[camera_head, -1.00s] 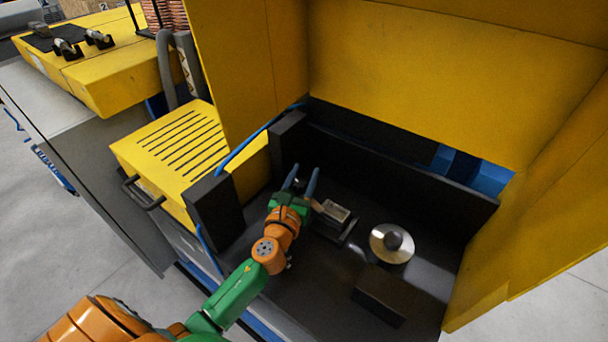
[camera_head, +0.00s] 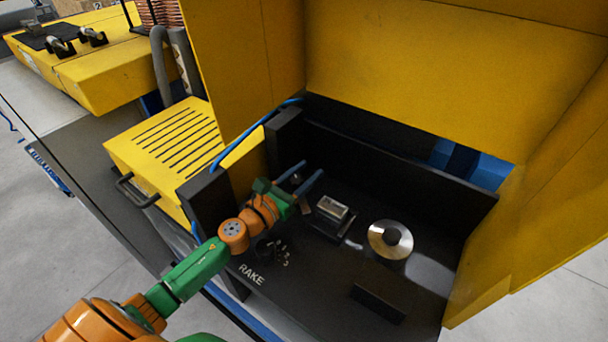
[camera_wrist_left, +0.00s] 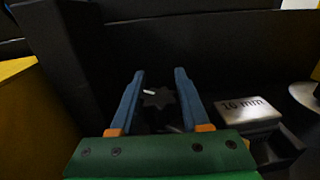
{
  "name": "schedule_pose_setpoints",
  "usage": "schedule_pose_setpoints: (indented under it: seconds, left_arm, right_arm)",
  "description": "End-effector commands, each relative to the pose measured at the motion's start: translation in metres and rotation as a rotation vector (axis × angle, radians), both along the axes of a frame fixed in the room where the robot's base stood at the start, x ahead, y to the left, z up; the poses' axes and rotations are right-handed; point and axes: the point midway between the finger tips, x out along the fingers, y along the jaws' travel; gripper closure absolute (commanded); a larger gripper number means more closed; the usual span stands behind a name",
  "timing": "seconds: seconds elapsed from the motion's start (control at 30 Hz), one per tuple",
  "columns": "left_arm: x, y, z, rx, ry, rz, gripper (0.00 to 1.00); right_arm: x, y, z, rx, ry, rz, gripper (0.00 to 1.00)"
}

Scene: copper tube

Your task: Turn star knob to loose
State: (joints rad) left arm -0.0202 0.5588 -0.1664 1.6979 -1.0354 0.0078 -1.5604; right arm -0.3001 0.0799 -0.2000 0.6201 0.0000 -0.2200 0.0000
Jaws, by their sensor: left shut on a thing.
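The star knob (camera_wrist_left: 160,98) is a dark, star-shaped piece with a small light mark, seen low in the black bay in the left wrist view. My left gripper (camera_head: 311,168) reaches into the back left of the bay in the head view. In the left wrist view its two blue fingers (camera_wrist_left: 160,74) stand on either side of the star knob, and the gripper is shut on it. The contact points are dark and hard to make out. My right gripper is in neither view.
A round metal disc (camera_head: 390,240) and a dark block (camera_head: 384,297) lie further right. Black walls and yellow panels (camera_head: 420,80) enclose the bay. A blue cable (camera_head: 240,138) runs at left.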

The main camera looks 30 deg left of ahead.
Motion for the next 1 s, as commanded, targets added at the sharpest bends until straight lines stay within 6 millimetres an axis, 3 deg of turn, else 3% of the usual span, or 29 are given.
schedule_pose_setpoints:
  seconds: [0.17, 0.2, 0.3, 0.67, 1.0]
  left_arm:
    - [0.000, 0.000, 0.000, -0.002, 0.002, 0.001, 1.00]
    - [0.000, 0.000, 0.000, -0.002, 0.002, 0.001, 0.51]
    - [0.000, 0.000, 0.000, -0.001, 0.001, 0.002, 0.24]
    - [-0.004, 0.001, -0.001, 0.000, 0.002, 0.004, 0.23]
    - [-0.055, 0.012, -0.004, 0.000, 0.004, 0.003, 0.23]
  right_arm:
    - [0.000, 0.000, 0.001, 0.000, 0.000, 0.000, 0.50]
    - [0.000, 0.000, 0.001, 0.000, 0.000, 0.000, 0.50]
    - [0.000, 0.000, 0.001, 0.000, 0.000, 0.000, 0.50]
    - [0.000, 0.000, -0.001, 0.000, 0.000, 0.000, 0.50]
    - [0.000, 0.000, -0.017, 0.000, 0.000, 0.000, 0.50]
